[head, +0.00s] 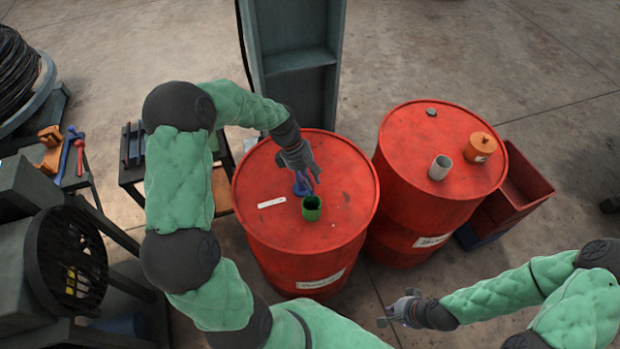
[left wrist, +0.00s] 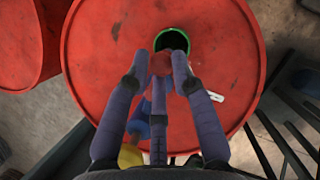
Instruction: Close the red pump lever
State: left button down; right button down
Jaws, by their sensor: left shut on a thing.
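My left gripper (head: 312,180) reaches down over the left red drum (head: 345,215), just behind a green cup-like opening (head: 312,208). In the left wrist view its fingertips (left wrist: 160,70) are closed on a small dull red piece (left wrist: 160,63), which seems to be the red pump lever, beside the green rim (left wrist: 173,40). The fingers hide most of that piece, and its angle cannot be told. A blue part (head: 302,187) stands under the gripper. My right gripper (head: 398,308) is low in front of the drums, its fingers apart and empty.
A second red drum (head: 420,140) stands to the right, with a grey cup (head: 440,167) and an orange canister (head: 481,147) on top. A red bin (head: 525,185) is beyond it. A grey metal column (head: 295,60) rises behind. Benches with tools stand at left.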

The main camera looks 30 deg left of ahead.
pick_arm(q)
jog(key=shift+s+m, duration=0.15)
jog(key=shift+m, duration=0.15)
jog(key=a+m+g+y, duration=0.4)
jog(key=a+m+g, duration=0.1)
jog(key=m, duration=1.2)
jog(key=shift+a, duration=0.8)
jog(key=shift+f+m, duration=0.1)
jog(key=shift+m, duration=0.2)
jog(key=c, duration=1.1)
grip_release()
jog(key=shift+a, duration=0.2)
jog(key=shift+w, duration=0.25)
